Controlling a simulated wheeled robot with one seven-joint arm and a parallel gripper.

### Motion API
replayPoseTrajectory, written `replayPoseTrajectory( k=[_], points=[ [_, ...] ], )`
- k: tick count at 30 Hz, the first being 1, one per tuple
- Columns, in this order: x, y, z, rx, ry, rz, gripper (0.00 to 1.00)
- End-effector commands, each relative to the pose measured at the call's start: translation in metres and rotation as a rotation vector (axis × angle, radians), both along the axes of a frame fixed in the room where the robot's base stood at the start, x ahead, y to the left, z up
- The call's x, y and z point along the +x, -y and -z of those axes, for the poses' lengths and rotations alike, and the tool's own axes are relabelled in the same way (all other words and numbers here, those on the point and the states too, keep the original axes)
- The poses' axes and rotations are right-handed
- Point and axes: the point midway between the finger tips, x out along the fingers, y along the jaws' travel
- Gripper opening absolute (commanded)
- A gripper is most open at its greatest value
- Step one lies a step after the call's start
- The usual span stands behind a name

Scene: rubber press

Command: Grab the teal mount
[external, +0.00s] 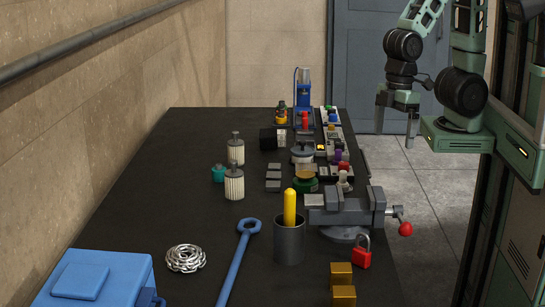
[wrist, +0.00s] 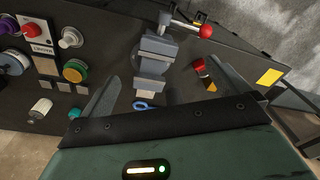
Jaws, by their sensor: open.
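The teal mount (external: 218,173) is a small teal piece on the dark bench in the external view. It sits left of and close to two pale ribbed cylinders (external: 234,184). In the wrist view, a small teal piece (wrist: 74,113) that looks like the mount shows at the lower left, partly hidden by the gripper body. My gripper (external: 397,120) is open and empty, raised beyond the right edge of the bench, well apart from the mount. Its two fingers also show spread in the wrist view (wrist: 155,80).
A grey vise (external: 345,205) with a red-knobbed handle, a dark cup (external: 289,242) holding a yellow item, and a red padlock (external: 361,252) stand at the front right. A blue wrench (external: 240,258) and blue toolbox (external: 105,278) lie nearer. A wall borders the left.

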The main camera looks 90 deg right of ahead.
Motion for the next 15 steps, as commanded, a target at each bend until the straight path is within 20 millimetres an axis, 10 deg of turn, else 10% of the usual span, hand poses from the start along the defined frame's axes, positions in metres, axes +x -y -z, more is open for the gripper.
replayPoseTrajectory(
  k=[4,8,15],
  points=[
    [-0.035,-0.027,0.026,-0.017,-0.034,-0.136,1.0],
    [-0.047,-0.033,0.027,-0.024,-0.047,-0.177,0.67],
    [-0.047,-0.033,0.025,-0.025,-0.049,-0.178,0.67]
  ],
)
